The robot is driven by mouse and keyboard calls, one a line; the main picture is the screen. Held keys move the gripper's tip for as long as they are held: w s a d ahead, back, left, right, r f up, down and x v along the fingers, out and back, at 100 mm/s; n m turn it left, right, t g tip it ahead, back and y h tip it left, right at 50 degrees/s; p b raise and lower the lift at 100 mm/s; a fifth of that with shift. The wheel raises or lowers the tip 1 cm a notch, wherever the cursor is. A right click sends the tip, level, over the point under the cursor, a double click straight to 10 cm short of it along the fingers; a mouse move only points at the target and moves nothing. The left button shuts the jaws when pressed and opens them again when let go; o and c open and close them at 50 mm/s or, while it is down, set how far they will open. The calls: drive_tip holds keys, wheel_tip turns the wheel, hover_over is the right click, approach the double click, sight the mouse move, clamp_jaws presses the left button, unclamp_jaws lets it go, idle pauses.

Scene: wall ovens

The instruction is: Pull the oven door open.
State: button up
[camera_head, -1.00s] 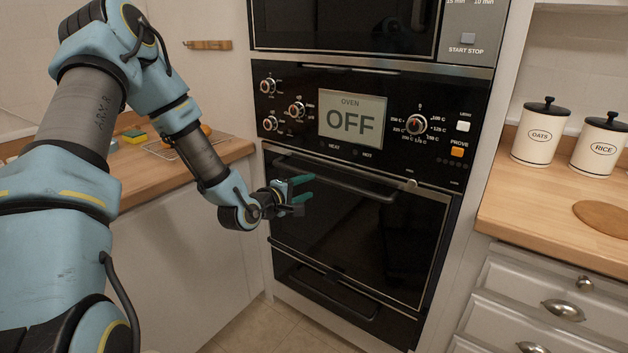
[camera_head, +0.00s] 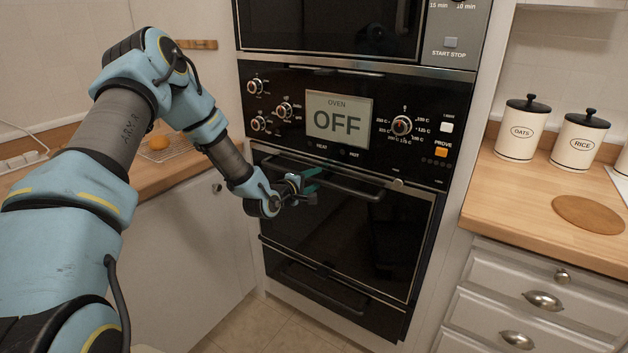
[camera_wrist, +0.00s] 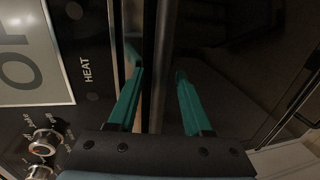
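The oven door (camera_head: 345,232) is a dark glass panel below the control panel and looks closed. Its long black handle (camera_head: 350,188) runs across the door's top edge. My gripper (camera_head: 314,180), with teal fingers, is at the left-middle part of the handle. In the wrist view, my gripper (camera_wrist: 157,68) has its two fingers apart. A dark upright bar, apparently the handle (camera_wrist: 150,50), shows in the gap between them. I cannot tell whether either finger touches it.
The oven's display (camera_head: 339,121) reads OFF, with knobs on both sides. A lower drawer (camera_head: 320,290) sits under the door. A wooden counter (camera_head: 500,200) with canisters stands at right, above drawers (camera_head: 510,300). Another counter (camera_head: 165,172) is at left. The floor before the oven is partly visible.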

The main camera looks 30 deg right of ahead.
clamp_jaws()
idle(1.2)
